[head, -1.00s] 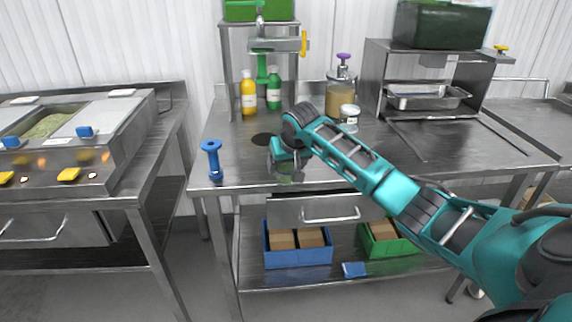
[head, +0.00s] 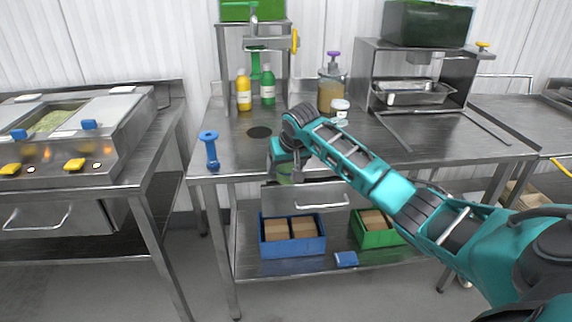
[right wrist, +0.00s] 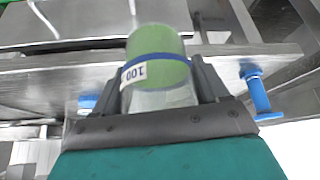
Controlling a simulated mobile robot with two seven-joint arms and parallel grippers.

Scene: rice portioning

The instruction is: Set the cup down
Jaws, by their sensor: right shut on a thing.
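The cup (right wrist: 155,44) is clear with green contents and a blue band with a white label reading 100. My right gripper (right wrist: 157,82) is shut on it, one finger at each side, in the right wrist view. In the head view my right gripper (head: 284,163) is by the front edge of the middle steel table (head: 225,165), with the cup (head: 284,178) partly hidden below it. I cannot tell its exact height over the edge. My left gripper is not in view.
A blue handled tool (head: 210,150) stands at the table's front left. A dark round spot (head: 259,132) lies behind the gripper. Yellow (head: 244,92) and green (head: 268,88) bottles, a dispenser jar (head: 331,92) and a small white-lidded jar (head: 340,110) stand farther back.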

